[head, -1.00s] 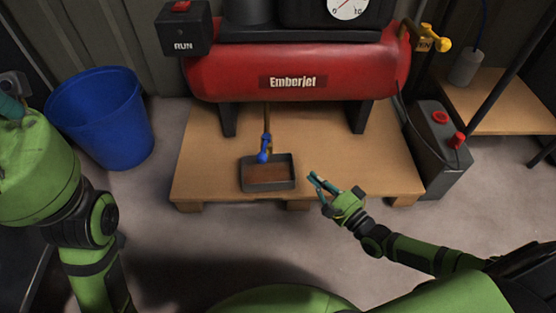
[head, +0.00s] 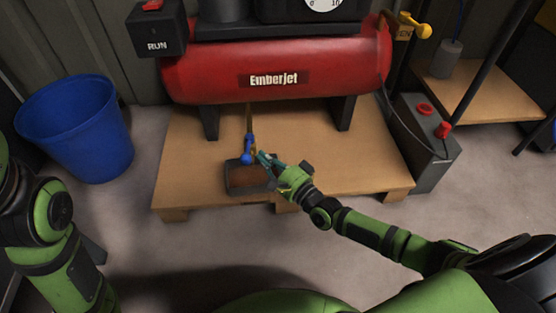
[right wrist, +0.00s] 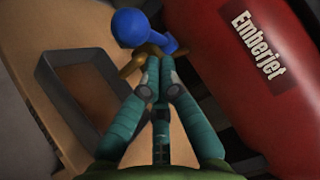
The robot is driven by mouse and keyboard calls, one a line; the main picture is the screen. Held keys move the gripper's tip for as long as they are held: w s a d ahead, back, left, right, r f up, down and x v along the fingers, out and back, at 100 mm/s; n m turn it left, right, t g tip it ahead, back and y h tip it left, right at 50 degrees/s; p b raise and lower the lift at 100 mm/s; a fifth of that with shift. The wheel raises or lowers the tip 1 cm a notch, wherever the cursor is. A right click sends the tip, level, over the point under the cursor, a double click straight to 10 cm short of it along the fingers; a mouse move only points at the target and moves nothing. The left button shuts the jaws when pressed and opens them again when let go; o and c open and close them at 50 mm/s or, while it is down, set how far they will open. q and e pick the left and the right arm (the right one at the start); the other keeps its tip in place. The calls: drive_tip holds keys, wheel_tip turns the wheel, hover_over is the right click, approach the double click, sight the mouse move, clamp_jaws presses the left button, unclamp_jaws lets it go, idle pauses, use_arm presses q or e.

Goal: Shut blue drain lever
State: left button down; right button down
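The blue drain lever (head: 247,148) hangs on a brass drain pipe (head: 249,118) under the red compressor tank (head: 200,82). In the right wrist view the lever (right wrist: 153,34) has a round blue end at its left and lies just beyond my fingertips. A brass fitting (right wrist: 134,62) shows beside them. My right gripper (head: 264,158) is just right of the lever; its fingertips (right wrist: 156,62) are together with nothing seen between them. Whether they touch the brass or the lever I cannot tell. My left arm is at the left edge, its gripper out of view.
A grey drip tray (head: 232,180) sits on the wooden pallet (head: 185,180) below the lever, partly hidden by my right gripper. A blue bucket (head: 78,130) stands left. A grey box with red caps (head: 428,150) stands right. The floor in front is clear.

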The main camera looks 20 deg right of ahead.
drive_tip(key=shift+a, duration=0.3)
drive_tip(key=shift+s, duration=0.1)
